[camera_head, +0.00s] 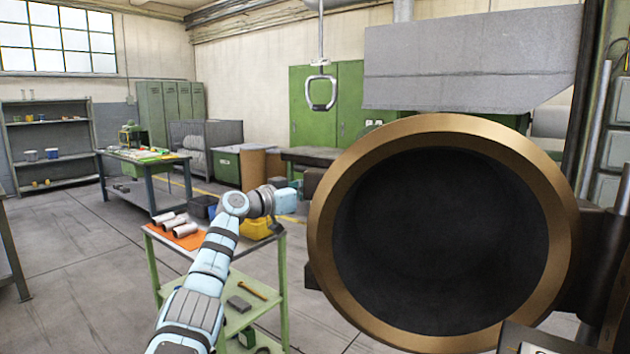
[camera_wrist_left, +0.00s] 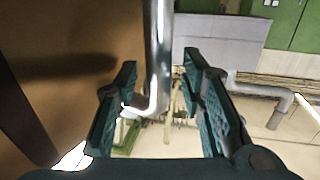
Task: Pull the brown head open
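The brown head (camera_head: 328,215) is a large bronze-brown ring with a dark round opening, filling the right half of the head view. Its brown side (camera_wrist_left: 90,50) fills the left of the left wrist view. A shiny bent metal bar, the handle (camera_wrist_left: 158,60), runs down from the top of that view. My left gripper (camera_wrist_left: 163,95) is open, with one dark green finger on each side of the bar. I see no clear contact between fingers and bar. In the head view my left arm reaches to the head's left edge, and the fingers there are hidden. My right gripper is not in view.
A green cart (camera_head: 235,262) with an orange mat and metal tubes stands beside my left arm. A workbench (camera_head: 150,172) and shelves (camera_head: 50,135) are farther left. A hanging metal handle (camera_head: 321,93) is above. Floor is clear at the left.

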